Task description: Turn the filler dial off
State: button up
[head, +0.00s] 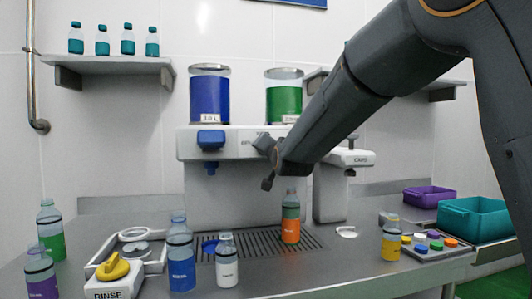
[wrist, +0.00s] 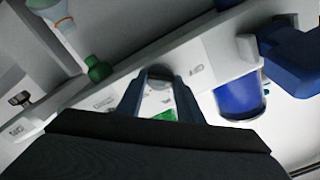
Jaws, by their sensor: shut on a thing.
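The filler machine (head: 228,142) has a white body with a blue tank (head: 209,94) and a green tank (head: 284,98) on top. In the wrist view, my gripper (wrist: 160,80) has its two blue-grey fingers on either side of a small grey dial (wrist: 160,71) on the white front panel. The gripper is shut on this dial. In the head view my arm covers the dial and most of the gripper.
A blue nozzle block (head: 211,138) projects beside the dial. An orange bottle (head: 290,216) stands on the drip grate (head: 262,240) below. Blue (head: 180,255) and white (head: 227,262) bottles stand in front.

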jog(key=shift+r+n, duration=0.1)
jog(key=shift+n, duration=0.5)
jog(key=o, duration=1)
jog(key=b+v, duration=0.1)
jog(key=v, duration=0.6)
jog(key=shift+s+d, duration=0.1)
jog(key=shift+s, duration=0.3)
